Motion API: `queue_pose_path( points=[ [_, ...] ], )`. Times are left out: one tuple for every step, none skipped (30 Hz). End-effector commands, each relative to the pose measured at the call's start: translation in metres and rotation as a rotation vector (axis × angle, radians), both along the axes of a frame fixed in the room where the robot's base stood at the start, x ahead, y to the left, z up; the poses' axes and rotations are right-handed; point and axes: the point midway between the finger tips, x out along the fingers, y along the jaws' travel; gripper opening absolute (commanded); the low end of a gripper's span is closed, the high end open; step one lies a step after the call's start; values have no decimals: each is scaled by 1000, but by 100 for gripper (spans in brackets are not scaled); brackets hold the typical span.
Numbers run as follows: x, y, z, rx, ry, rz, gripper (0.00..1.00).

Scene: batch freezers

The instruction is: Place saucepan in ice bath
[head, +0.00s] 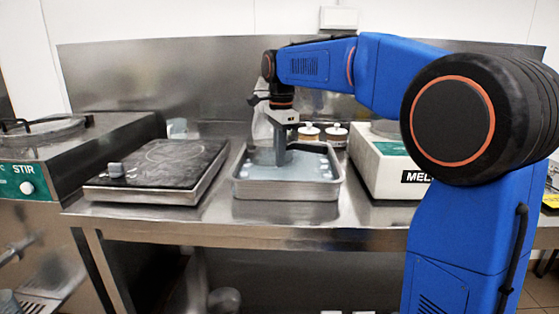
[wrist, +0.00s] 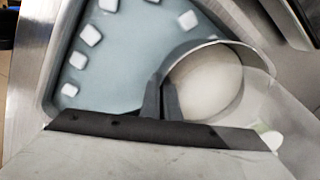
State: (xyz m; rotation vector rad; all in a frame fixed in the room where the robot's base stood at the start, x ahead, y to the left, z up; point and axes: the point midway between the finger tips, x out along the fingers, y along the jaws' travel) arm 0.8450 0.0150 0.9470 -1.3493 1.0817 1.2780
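The ice bath (head: 287,194) is a shallow metal tray of blue-grey water with white ice cubes, on the steel bench. It also fills much of the wrist view (wrist: 110,70). The saucepan (wrist: 240,100) shows in the wrist view as a round, shiny pan with pale contents, over one corner of the bath. I cannot tell whether its base touches the tray. In the head view I cannot clearly make it out. My gripper (head: 281,163) points down over the bath. Its fingers (wrist: 161,100) are close together at the saucepan's near rim and appear shut on its wall.
A black-topped hotplate (head: 160,165) stands left of the bath. A white-and-green machine (head: 385,165) stands close on the right. Lidded jars (head: 334,134) stand behind. A STIR unit (head: 60,150) is at far left. A narrow strip of bench front is clear.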

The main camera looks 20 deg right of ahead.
Motion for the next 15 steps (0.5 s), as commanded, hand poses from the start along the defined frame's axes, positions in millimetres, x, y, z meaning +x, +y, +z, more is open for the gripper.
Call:
queue_pose_path(
  points=[
    [0,0,-5,0,0,0,0],
    [-1,0,-8,0,0,0,0],
    [0,0,-10,0,-1,0,0],
    [0,0,-10,0,-2,0,0],
    [0,0,-10,0,-2,0,0],
    [0,0,-10,0,-2,0,0],
    [0,0,-10,0,-2,0,0],
    [0,0,-10,0,-2,0,0],
    [0,0,-10,0,-2,0,0],
    [0,0,-10,0,-2,0,0],
    [0,0,-10,0,-2,0,0],
    [0,0,-11,0,-2,0,0],
    [0,0,-12,0,-2,0,0],
    [0,0,-12,0,-2,0,0],
    [0,0,-14,0,-1,0,5]
  ],
)
